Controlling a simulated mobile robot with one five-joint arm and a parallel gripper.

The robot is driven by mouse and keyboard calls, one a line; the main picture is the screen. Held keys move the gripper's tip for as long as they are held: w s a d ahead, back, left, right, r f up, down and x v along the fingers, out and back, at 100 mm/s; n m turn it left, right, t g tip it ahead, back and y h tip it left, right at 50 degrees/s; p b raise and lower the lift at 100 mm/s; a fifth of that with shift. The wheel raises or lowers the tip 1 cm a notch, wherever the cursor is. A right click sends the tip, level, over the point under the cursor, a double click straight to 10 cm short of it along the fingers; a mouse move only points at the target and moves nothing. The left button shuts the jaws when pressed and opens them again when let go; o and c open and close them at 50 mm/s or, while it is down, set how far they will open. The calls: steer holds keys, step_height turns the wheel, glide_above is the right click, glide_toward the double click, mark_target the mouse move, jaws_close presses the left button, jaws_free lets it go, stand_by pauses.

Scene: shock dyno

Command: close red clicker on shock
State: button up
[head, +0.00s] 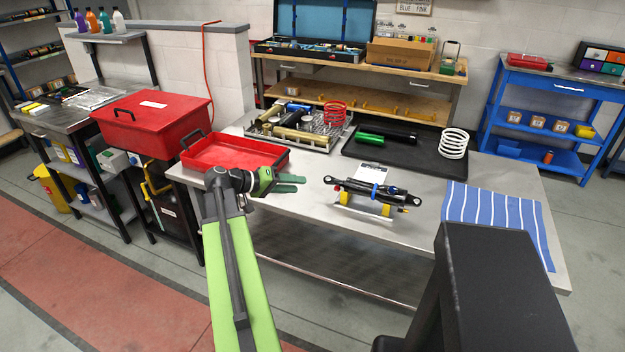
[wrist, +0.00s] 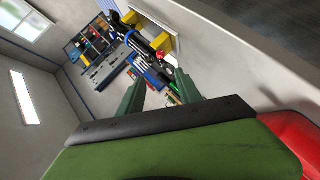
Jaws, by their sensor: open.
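The shock (head: 368,191) lies on a stand with yellow supports on the steel table in the head view. It has a black body and a blue middle part. In the wrist view the shock (wrist: 140,36) shows tilted beyond the fingers, with a small red part (wrist: 160,54) near its closer end that may be the red clicker.
A red tray (head: 240,167) lies behind my gripper. A black tray (head: 385,160) with a green-and-black part and a white spring (head: 453,143) stands behind the shock. A blue striped cloth (head: 500,221) lies at right. The table between my gripper and the shock is clear.

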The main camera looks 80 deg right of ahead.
steer(key=v, duration=0.3)
steer(key=shift+w+a+p, duration=0.1)
steer(key=shift+w+p, duration=0.05)
steer(key=shift+p, duration=0.15)
